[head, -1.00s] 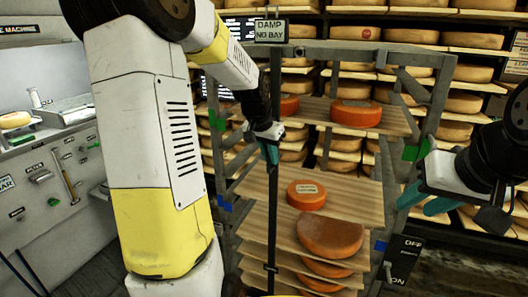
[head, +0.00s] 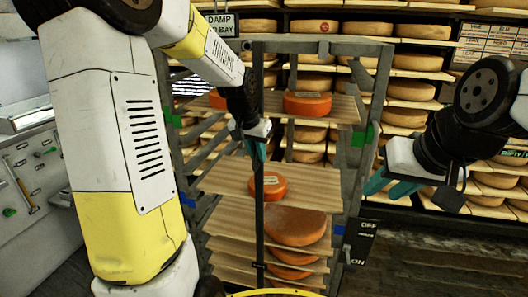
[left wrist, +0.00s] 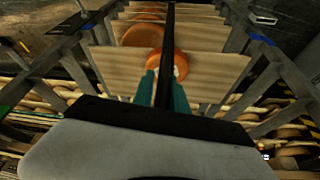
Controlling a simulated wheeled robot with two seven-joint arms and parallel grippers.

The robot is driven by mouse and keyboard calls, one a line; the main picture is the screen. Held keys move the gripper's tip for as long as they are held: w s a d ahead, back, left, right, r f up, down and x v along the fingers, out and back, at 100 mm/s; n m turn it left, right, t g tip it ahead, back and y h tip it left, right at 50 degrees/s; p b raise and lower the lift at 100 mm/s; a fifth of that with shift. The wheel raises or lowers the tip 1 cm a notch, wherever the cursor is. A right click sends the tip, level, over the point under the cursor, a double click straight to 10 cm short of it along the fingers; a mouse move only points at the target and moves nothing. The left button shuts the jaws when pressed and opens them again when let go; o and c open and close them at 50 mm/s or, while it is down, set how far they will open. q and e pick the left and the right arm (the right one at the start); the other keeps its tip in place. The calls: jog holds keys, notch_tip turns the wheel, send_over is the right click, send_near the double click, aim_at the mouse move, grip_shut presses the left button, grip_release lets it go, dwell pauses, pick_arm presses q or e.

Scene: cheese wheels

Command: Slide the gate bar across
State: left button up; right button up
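The gate bar (head: 259,220) is a thin, dark upright bar at the front of the cheese rack (head: 352,190). It stands left of the rack's middle and crosses in front of a small orange cheese (head: 278,188). My left gripper (head: 257,151) has its teal fingers on the bar, just below the upper shelf. In the left wrist view the bar (left wrist: 166,50) runs between the two fingertips (left wrist: 161,80), which look closed on it. My right gripper (head: 388,188) is empty, with fingers apart, right of the rack.
The rack's shelves hold several orange and brown cheeses, including a large brown wheel (head: 294,226). A switch plate (head: 358,241) marked OFF and ON is at its lower right. Shelves of cheese wheels (head: 412,91) stand behind.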

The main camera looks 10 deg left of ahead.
pick_arm(q)
jog(key=shift+o, duration=1.3)
jog(key=shift+d, duration=0.2)
jog(key=shift+a, duration=0.1)
jog(key=v, duration=0.7)
jog(key=shift+r, duration=0.4)
jog(key=shift+s, duration=0.2)
